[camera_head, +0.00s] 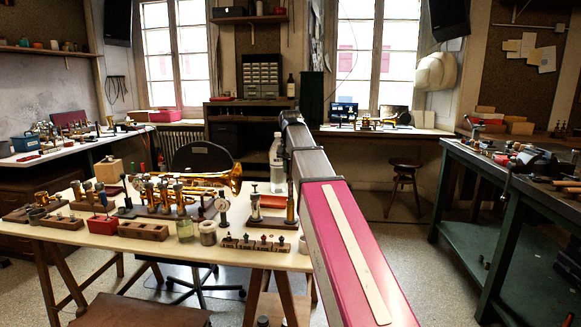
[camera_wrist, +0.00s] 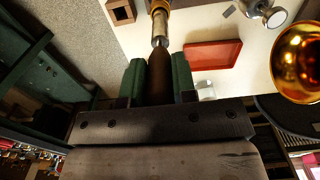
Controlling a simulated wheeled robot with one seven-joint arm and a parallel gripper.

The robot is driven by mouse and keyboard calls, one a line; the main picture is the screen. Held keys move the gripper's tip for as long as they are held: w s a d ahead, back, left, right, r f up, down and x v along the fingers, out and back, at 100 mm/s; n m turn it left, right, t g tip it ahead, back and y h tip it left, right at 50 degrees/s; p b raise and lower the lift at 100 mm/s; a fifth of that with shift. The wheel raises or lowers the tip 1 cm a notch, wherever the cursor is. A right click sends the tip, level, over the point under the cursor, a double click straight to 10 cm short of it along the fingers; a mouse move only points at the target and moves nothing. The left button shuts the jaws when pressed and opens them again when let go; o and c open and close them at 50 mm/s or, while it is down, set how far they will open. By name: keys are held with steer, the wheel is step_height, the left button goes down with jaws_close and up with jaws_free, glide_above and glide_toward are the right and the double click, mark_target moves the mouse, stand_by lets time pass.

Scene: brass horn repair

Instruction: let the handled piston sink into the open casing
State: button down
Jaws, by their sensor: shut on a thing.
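In the wrist view my gripper (camera_wrist: 160,78) is shut on the brown handle (camera_wrist: 160,70) of the piston, between two green finger pads. The piston's silvery shaft (camera_wrist: 160,25) points away from the gripper toward a brass casing (camera_wrist: 159,5) at the top edge. The shaft end and the casing overlap in this view; I cannot tell whether the shaft is inside it. In the head view an upright brass tube (camera_head: 291,208), likely this casing, stands near the right edge of the wooden table. My arm hides the gripper and handle there.
A red tray (camera_wrist: 212,55) lies beside the casing in the wrist view, with a brass horn bell (camera_wrist: 299,62) farther right. A small wooden block (camera_wrist: 122,11) is at the upper left. The table (camera_head: 75,236) holds several blocks, jars and tools. A clear bottle (camera_head: 277,165) stands behind.

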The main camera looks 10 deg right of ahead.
steer(key=shift+f, duration=1.1)
jaws_free()
